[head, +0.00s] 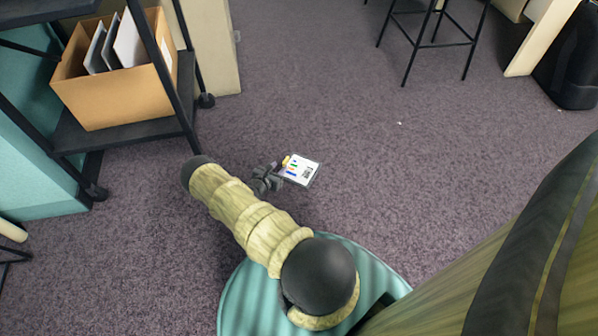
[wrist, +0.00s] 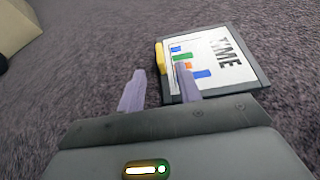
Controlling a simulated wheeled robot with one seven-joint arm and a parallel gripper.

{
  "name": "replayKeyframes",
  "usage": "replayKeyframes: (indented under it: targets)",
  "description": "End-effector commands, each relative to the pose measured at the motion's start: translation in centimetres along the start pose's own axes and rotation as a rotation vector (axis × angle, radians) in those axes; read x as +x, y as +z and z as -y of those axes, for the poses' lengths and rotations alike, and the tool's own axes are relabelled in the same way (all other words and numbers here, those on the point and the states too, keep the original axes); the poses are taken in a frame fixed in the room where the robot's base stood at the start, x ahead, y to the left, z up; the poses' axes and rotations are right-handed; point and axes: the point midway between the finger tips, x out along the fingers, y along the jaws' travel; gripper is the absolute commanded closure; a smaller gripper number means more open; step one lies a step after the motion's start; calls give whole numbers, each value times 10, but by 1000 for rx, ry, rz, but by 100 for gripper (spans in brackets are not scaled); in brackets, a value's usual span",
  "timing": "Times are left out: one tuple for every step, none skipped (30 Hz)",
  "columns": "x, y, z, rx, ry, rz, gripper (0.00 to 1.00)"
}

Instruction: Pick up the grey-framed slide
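The grey-framed slide (wrist: 211,68) is a flat white panel with a dark grey frame, a bar chart in blue, green and orange, and the word "TIME". A yellow tab (wrist: 161,57) sits on its left edge. In the head view the slide (head: 302,171) lies on or just above the carpet. My gripper (wrist: 158,80) is open, with two pale purple fingers apart. The right finger overlaps the slide's lower left part in the wrist view; the left finger is left of it over carpet. Whether a finger touches the slide cannot be told. In the head view my gripper (head: 277,172) is beside the slide's left edge.
A black shelf cart (head: 130,118) with a cardboard box (head: 122,98) of panels stands at upper left. A black stool (head: 437,44) is at the top right, with a dark rounded object (head: 575,65) farther right. The carpet (head: 350,110) around the slide is mostly clear.

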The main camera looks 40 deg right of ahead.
Motion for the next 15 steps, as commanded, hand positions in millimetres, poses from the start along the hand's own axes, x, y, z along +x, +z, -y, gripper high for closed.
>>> replayKeyframes:
  targets:
    - [8, -5, 1, 2, -2, 0, 65]
    - [11, -5, 2, 2, -2, 0, 65]
    - [16, -5, 2, 2, -2, 0, 65]
    - [19, -4, 2, 3, -2, 1, 65]
    - [23, -4, 2, 3, -2, 1, 65]
    - [27, -4, 2, 3, -1, 1, 65]
    - [30, -4, 2, 2, -1, 0, 65]
    - [32, -3, 2, 1, -1, 0, 65]
    - [34, -3, 1, 0, 0, 0, 65]
    - [34, -2, 1, 0, 0, 0, 65]
    - [35, -2, 1, 0, 1, 0, 65]
    - [35, -1, 1, 0, 1, 0, 65]
    - [35, 0, 1, 0, 1, 0, 65]
    - [35, 0, 1, 0, 1, 0, 65]
    - [34, 0, 1, 0, 1, 0, 65]
